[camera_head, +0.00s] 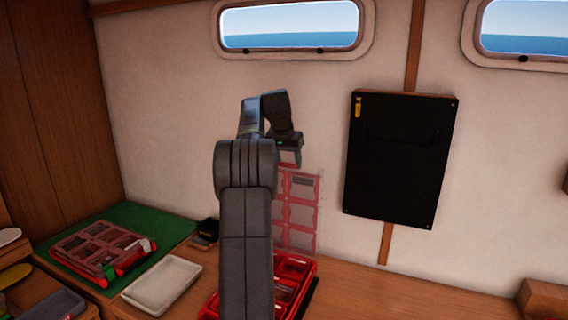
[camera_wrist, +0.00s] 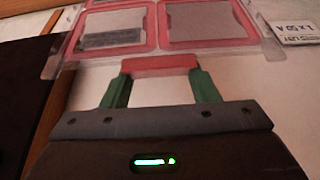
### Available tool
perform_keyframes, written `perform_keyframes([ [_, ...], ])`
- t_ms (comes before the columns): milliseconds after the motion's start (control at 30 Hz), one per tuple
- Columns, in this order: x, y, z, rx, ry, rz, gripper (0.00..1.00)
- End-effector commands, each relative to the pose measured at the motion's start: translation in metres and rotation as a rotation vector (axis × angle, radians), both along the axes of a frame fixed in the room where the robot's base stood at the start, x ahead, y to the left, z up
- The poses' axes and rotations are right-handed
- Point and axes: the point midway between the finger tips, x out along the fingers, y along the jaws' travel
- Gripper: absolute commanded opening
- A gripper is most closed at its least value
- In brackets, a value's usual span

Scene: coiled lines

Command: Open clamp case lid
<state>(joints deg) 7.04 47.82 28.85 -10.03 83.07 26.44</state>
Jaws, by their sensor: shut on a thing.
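The clamp case lid (camera_head: 299,192), a clear panel with red-framed windows, stands raised and about upright above its red case (camera_head: 306,277). The case is on the bench, open, with small parts inside, and is partly hidden behind my arm. My gripper (camera_head: 289,157) is at the top edge of the lid. In the wrist view my gripper (camera_wrist: 158,74) has its green fingers on both sides of the lid's red tab (camera_wrist: 160,63), shut on it. The lid's windows (camera_wrist: 208,43) fill the top of that view.
Another case (camera_head: 95,240) with a clear lid lies shut on a green mat (camera_head: 150,218) at left. A white tray (camera_head: 163,284) is left of my arm. A black panel (camera_head: 400,158) hangs on the wall right of the lid. Bench at right (camera_head: 390,295) is mostly clear.

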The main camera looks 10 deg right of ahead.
Motion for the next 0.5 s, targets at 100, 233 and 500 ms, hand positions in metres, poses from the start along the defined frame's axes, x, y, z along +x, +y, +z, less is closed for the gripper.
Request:
perform_keyframes([
  [100, 0.0041, -0.0042, -0.008, 0.001, 0.012, -0.001, 0.14],
  [233, 0.0058, -0.0052, -0.0081, 0.001, 0.012, -0.001, 0.14],
  [500, 0.006, -0.0052, -0.0084, 0.001, 0.013, 0.0, 0.13],
])
